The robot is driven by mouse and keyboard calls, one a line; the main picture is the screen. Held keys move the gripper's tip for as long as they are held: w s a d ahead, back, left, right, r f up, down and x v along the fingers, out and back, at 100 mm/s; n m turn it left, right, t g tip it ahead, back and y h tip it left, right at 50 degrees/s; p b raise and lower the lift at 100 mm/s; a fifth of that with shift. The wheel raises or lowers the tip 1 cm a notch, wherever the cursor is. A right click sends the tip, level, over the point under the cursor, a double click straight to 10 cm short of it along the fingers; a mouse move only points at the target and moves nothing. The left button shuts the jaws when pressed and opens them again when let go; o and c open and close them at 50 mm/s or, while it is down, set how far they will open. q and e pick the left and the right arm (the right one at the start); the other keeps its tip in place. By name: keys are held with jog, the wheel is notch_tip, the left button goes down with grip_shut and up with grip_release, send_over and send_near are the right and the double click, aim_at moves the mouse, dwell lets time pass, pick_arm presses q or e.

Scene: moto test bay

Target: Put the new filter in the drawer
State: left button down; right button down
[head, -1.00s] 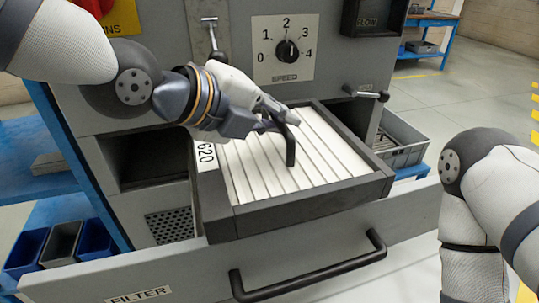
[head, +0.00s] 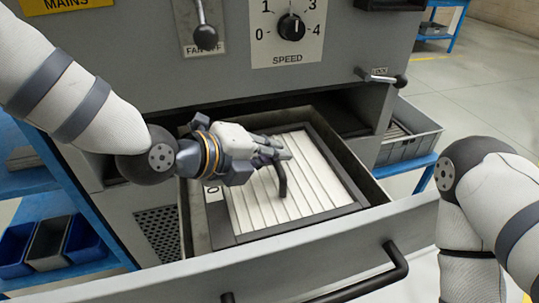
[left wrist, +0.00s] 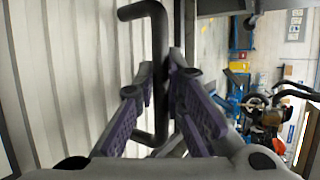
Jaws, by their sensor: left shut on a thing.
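The new filter (head: 313,205), with white pleats and a dark frame, lies within the walls of the open drawer (head: 195,215). I cannot tell whether its underside touches the drawer floor. My left gripper (head: 280,157) is shut on the filter's black bent handle (head: 282,184), above the pleats. In the left wrist view the gripper's fingers (left wrist: 160,85) close around the handle (left wrist: 160,30), with the white pleats (left wrist: 85,60) to the left. My right arm stands at the right of the head view; its gripper is out of view.
The drawer front has a black bar handle (head: 345,288). Above the drawer are a speed dial (head: 291,27) and a lever (head: 205,36). A grey crate (head: 418,140) stands on a blue shelf at right. Blue bins (head: 84,240) sit at left.

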pick_arm(q)
jog(key=shift+w+a+f, duration=0.2)
jog(key=shift+w+f, duration=0.35)
jog(key=shift+w, duration=0.1)
pick_arm(e)
jog(key=shift+s+f, duration=0.1)
jog(key=shift+f, duration=0.1)
pick_arm(q)
jog(key=shift+f, duration=0.15)
jog(key=c, duration=1.7)
grip_release()
